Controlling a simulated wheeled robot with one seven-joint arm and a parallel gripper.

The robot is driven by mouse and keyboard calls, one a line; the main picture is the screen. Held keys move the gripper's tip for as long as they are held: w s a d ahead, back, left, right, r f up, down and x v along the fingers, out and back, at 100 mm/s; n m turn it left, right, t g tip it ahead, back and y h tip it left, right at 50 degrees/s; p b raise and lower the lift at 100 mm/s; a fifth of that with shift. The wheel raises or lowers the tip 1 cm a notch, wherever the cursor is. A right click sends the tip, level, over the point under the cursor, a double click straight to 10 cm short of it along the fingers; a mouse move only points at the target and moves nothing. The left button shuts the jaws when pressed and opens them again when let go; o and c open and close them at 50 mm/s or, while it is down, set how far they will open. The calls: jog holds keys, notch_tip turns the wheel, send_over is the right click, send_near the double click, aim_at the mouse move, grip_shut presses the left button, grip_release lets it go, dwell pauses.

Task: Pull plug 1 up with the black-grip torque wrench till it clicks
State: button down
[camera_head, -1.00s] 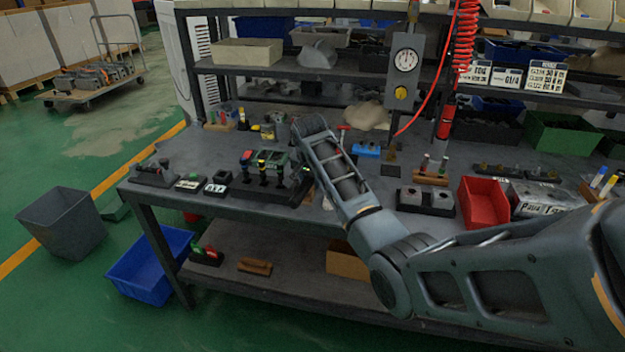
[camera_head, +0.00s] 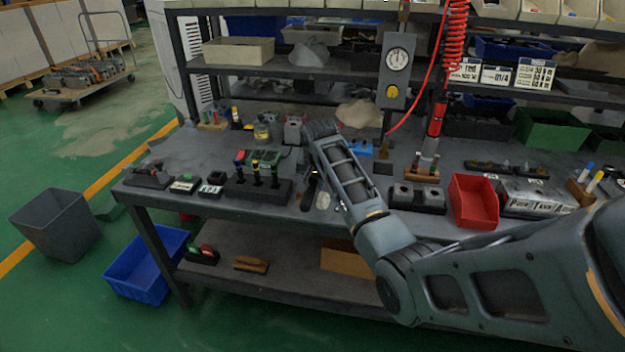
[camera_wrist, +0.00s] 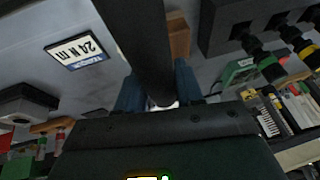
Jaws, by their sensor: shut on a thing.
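My gripper (camera_head: 312,142) is above the bench, right of the wrench rack; its fingers are partly hidden by my own arm in the head view. In the wrist view its two blue-grey fingers (camera_wrist: 158,92) are shut on the thick dark bar of the black-grip torque wrench (camera_wrist: 148,40), which runs up out of the picture. The wrench also shows as a dark strip in the head view (camera_head: 309,192).
A red bin (camera_head: 473,202) and a wooden holder with tools (camera_head: 423,172) stand at the right. A gauge box (camera_head: 394,70) hangs behind.

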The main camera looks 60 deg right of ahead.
jog(key=shift+r, duration=3.95)
